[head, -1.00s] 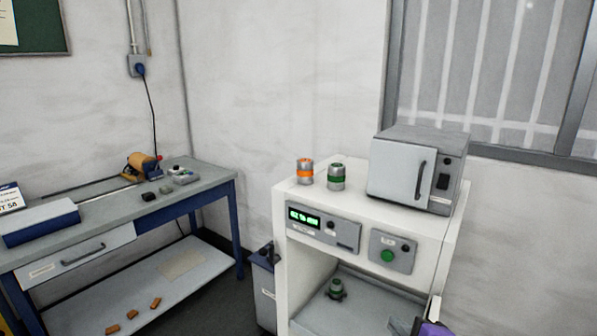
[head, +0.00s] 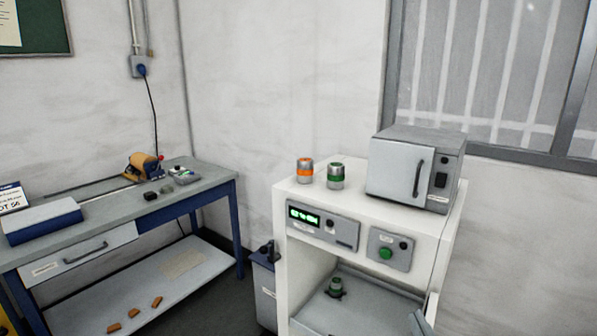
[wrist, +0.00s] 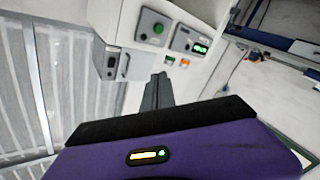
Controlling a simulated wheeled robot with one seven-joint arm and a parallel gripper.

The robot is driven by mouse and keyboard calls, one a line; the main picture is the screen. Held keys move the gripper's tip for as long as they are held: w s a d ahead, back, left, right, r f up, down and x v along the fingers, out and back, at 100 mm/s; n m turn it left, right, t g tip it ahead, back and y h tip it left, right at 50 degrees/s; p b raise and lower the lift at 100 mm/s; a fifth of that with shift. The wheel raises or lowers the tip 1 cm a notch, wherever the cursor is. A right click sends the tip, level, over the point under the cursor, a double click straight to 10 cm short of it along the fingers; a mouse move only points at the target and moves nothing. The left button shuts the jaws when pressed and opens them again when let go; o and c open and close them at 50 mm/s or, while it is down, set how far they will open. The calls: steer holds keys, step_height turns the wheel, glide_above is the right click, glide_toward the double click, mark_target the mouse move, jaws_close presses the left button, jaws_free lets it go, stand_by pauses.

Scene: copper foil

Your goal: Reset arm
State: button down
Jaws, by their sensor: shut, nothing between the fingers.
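My gripper (wrist: 158,92) shows in the wrist view as grey fingers together, with nothing between them, in front of my purple wrist housing. The white cabinet (head: 455,235) with its panels lies beyond the fingers in that view, which is turned over. In the head view my gripper cannot be made out clearly; a grey piece (head: 419,323) at the bottom edge may be part of it or of the cabinet.
On the cabinet stand an orange-banded can (head: 305,170), a green-banded can (head: 336,176) and a small oven (head: 400,170). A workbench (head: 215,183) stands left. A grey bin (head: 264,290) stands between them.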

steer(key=s+f+m+g, duration=0.1)
steer(key=s+f+m, duration=0.2)
steer(key=s, duration=1.5)
steer(key=s+f+m+g, duration=0.2)
steer(key=s+f, duration=0.5)
steer(key=s, duration=1.1)
steer(key=shift+s+a+f+m, duration=0.2)
steer(key=shift+f+m, duration=0.2)
steer(key=shift+m, duration=0.2)
